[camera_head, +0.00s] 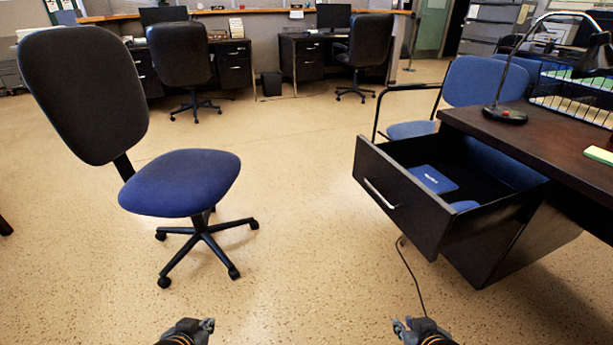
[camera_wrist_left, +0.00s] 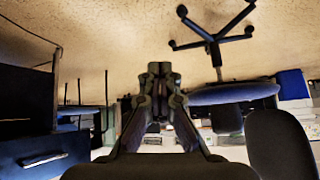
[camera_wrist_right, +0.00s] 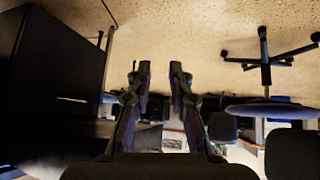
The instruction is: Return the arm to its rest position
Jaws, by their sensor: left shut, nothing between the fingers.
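My left gripper (camera_head: 207,325) shows at the bottom edge of the head view, left of centre. In the left wrist view its fingers (camera_wrist_left: 160,72) are together with nothing between them. My right gripper (camera_head: 398,327) shows at the bottom edge, right of centre. In the right wrist view its fingers (camera_wrist_right: 154,72) stand apart, with nothing between them. Both grippers are over the open floor, apart from any furniture. Most of both arms is out of the head view.
A desk (camera_head: 550,140) stands at right with its drawer (camera_head: 400,205) pulled open; a blue box (camera_head: 434,180) lies inside. A blue swivel chair (camera_head: 180,183) stands at left. Floor (camera_head: 300,210) between chair and desk is clear.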

